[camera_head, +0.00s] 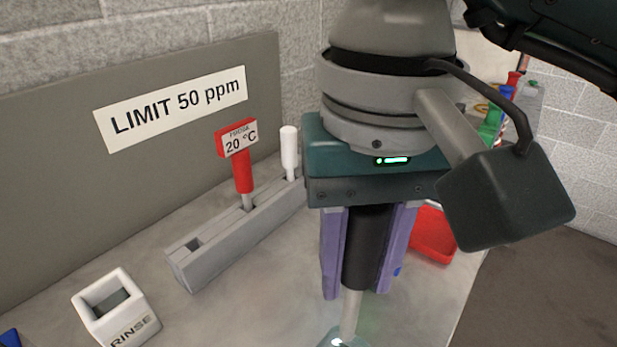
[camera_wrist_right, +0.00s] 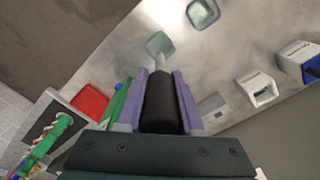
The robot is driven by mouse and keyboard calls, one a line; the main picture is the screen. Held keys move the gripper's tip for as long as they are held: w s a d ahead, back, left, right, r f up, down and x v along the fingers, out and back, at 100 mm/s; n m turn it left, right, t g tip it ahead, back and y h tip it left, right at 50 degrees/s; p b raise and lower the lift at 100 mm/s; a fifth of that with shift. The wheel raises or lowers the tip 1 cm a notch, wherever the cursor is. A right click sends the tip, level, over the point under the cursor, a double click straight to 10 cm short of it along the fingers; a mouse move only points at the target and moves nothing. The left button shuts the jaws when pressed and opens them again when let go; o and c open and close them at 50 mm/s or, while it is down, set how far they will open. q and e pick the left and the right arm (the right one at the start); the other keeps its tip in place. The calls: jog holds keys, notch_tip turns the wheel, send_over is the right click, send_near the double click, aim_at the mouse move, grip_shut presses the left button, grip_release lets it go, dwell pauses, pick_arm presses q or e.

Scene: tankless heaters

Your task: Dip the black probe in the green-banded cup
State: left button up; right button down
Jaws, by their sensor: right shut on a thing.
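My right gripper (camera_head: 358,282) is shut on the black probe (camera_head: 368,250), between its purple fingers. The probe points down with its pale metal tip (camera_head: 350,315) lowest. A clear cup (camera_head: 343,342) is at the bottom edge of the head view, mostly cut off, where the tip ends. In the right wrist view the black probe (camera_wrist_right: 160,105) lies between the fingers (camera_wrist_right: 160,112), its tip overlapping a greenish clear cup (camera_wrist_right: 159,43). I cannot tell whether the tip is inside or above it. No green band is clearly readable. My left gripper is not in view.
A grey rack (camera_head: 240,232) holds a red 20 °C probe (camera_head: 243,170) and a white one (camera_head: 289,150). A white RINSE holder (camera_head: 117,308) stands at left. A red tray (camera_head: 432,235) is behind the gripper. Another clear cup (camera_wrist_right: 202,12) stands nearby.

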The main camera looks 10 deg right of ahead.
aim_at(345, 335)
jog(key=shift+f, duration=0.6)
pick_arm(q)
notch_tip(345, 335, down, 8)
jog(key=b, duration=0.7)
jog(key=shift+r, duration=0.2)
pick_arm(e)
notch_tip(345, 335, down, 7)
jog(key=shift+r, duration=0.15)
pick_arm(q)
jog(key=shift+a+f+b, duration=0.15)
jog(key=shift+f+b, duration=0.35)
jog(key=shift+b, duration=0.1)
pick_arm(e)
jog(key=shift+f, duration=0.45)
pick_arm(q)
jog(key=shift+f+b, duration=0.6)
jog(key=shift+b, duration=0.05)
pick_arm(e)
jog(key=shift+f, duration=0.45)
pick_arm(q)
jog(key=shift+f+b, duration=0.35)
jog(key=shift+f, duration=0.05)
pick_arm(e)
jog(key=shift+f, duration=0.3)
jog(key=shift+r, duration=0.1)
